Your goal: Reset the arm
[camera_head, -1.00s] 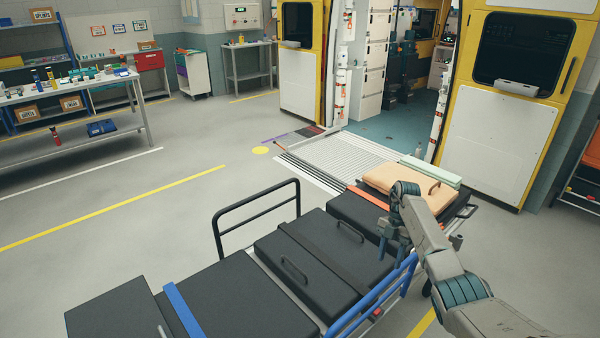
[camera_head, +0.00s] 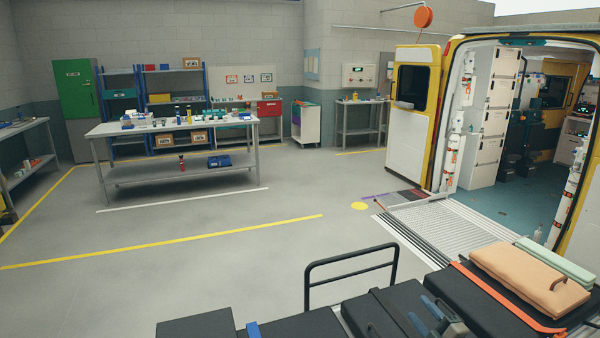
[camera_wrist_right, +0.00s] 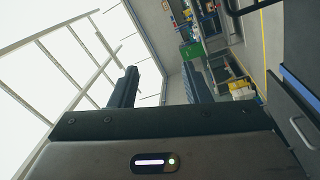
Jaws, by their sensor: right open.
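That view is tilted and looks past the fingers to the ceiling and the far workshop. My left gripper is in neither view.
A workbench (camera_head: 170,127) stands far left. The floor between is open.

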